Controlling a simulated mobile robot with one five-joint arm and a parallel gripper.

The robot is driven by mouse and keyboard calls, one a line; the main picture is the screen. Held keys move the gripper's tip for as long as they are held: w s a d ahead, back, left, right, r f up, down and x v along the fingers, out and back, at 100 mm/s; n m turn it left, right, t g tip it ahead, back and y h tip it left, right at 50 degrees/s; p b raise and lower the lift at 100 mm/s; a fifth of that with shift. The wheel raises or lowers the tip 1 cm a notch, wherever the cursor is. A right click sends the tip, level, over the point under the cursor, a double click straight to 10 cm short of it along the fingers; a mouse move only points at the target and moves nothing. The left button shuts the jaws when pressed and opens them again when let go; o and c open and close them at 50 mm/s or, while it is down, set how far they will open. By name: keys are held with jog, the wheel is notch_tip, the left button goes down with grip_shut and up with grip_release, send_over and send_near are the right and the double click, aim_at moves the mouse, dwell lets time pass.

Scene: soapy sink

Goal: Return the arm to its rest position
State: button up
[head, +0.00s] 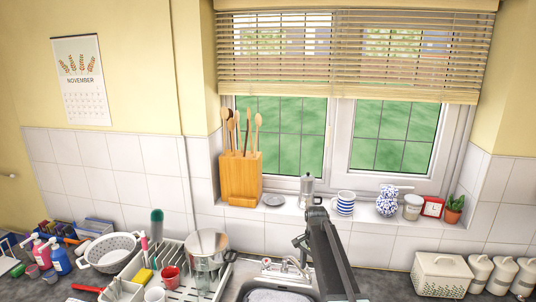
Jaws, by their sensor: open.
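My dark grey arm (333,262) rises from the bottom edge, right of centre, with its upper end in front of the window sill. A small dark part beside it on the left looks like part of my gripper (301,241), above the sink's tap. Most of the gripper is hidden behind the arm. The jaws look open, and I see nothing held.
A dish rack (205,285) with a steel pot (208,246) and red mug (170,275) stands left. A striped mug (345,203) and moka pot (307,188) are on the sill (270,212). A white basket (440,275) stands right.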

jog(key=s+f+n+b, duration=0.3)
jog(key=s+f+b, duration=0.2)
jog(key=s, duration=0.3)
jog(key=s+f+n+b, duration=0.3)
jog(key=s+f+b, duration=0.2)
jog(key=s, duration=0.3)
jog(key=s+f+n+b, duration=0.3)
jog(key=s+f+b, duration=0.3)
jog(key=s+f, duration=0.1)
jog(key=shift+s+d+n, duration=0.2)
jog(key=shift+s+n, duration=0.2)
jog(key=shift+s, duration=0.55)
jog(key=shift+r, duration=0.2)
jog(key=shift+a, duration=0.1)
